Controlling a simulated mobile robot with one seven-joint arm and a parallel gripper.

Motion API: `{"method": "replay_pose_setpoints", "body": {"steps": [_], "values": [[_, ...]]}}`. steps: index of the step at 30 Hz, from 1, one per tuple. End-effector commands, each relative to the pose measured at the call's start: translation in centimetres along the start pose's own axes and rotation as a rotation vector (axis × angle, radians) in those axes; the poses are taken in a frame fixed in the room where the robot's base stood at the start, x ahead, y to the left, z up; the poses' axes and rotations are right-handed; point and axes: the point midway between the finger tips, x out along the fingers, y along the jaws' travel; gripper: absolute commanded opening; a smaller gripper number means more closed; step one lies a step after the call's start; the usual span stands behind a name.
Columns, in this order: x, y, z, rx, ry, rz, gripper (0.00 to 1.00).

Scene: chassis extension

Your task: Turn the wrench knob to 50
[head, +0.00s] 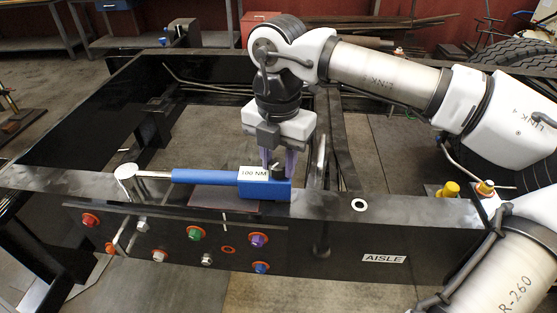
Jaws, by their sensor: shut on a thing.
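The blue torque wrench (205,177) lies along the black frame's front beam, its silver head (127,176) at the left and a thicker blue block at its right end. A white label on that block reads "100 NM". The small dark wrench knob (279,171) stands on top of the block's right part. My gripper (278,166) points down over the block, with its pale purple fingers on either side of the knob. It is shut on the knob. The fingers hide part of the knob, and I see no scale marks on it.
The black chassis frame (410,216) has an "AISLE" plate. Several coloured bolts (194,234) sit on its front face, below the wrench. A white washer (358,204) lies on the beam to the right. Yellow-capped parts (450,190) stand farther right, near my arm. Tyres (515,55) are behind.

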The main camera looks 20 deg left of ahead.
Motion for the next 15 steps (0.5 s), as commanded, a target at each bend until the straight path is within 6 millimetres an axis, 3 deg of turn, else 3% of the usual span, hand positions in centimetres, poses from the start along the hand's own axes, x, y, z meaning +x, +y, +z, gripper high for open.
{"method": "replay_pose_setpoints", "body": {"steps": [15], "values": [[0.11,0.05,0.01,-0.388,-0.001,0.001,0.09]]}}
